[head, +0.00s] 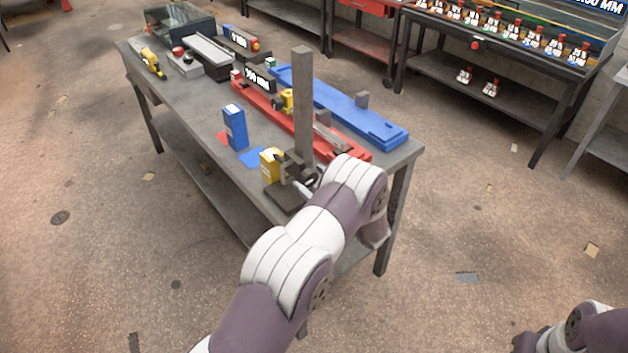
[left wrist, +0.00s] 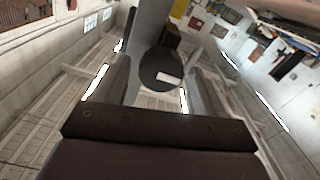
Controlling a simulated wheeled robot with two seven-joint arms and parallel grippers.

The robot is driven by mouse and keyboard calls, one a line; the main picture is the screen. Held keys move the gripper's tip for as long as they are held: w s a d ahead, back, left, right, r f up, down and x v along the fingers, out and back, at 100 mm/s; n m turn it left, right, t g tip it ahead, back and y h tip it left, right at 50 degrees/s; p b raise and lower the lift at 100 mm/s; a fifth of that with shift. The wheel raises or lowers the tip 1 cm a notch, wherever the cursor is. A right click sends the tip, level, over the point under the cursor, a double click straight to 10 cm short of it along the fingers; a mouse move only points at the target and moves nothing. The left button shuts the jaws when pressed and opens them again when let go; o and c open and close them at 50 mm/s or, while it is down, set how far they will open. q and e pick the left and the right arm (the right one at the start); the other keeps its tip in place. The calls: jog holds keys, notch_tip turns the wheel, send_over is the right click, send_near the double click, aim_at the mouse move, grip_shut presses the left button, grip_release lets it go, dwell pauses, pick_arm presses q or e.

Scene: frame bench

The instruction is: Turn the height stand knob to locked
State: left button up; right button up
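The height stand (head: 303,105) is a tall grey post on a dark base near the front end of the bench. My left arm reaches to its lower part, and its gripper (head: 307,182) is partly hidden by the wrist in the head view. In the left wrist view, the round dark knob (left wrist: 158,66) with a white bar mark lies ahead, between the two fingers of my left gripper (left wrist: 157,88). The fingers are apart, with a gap showing on each side of the knob. My right arm shows at the lower right; its gripper's fingers cannot be made out.
The bench (head: 205,100) also holds a blue box (head: 235,127), a yellow box (head: 270,166) beside the stand, a red rail fixture (head: 262,103) and a long blue fixture (head: 345,108). Another bench (head: 480,75) stands behind. The floor right of the bench is mostly clear.

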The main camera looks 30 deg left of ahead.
pick_arm(q)
jog(key=c, duration=0.8)
jog(key=shift+m, duration=0.3)
jog(key=m, duration=0.3)
jog(key=shift+m, duration=0.3)
jog(key=m, duration=0.4)
jog(key=shift+m, duration=0.3)
jog(key=m, duration=0.4)
jog(key=shift+w, duration=0.1)
jog(key=shift+f+m+p, duration=0.15)
jog(key=shift+m+p, duration=0.35)
jog(key=shift+m, duration=2)
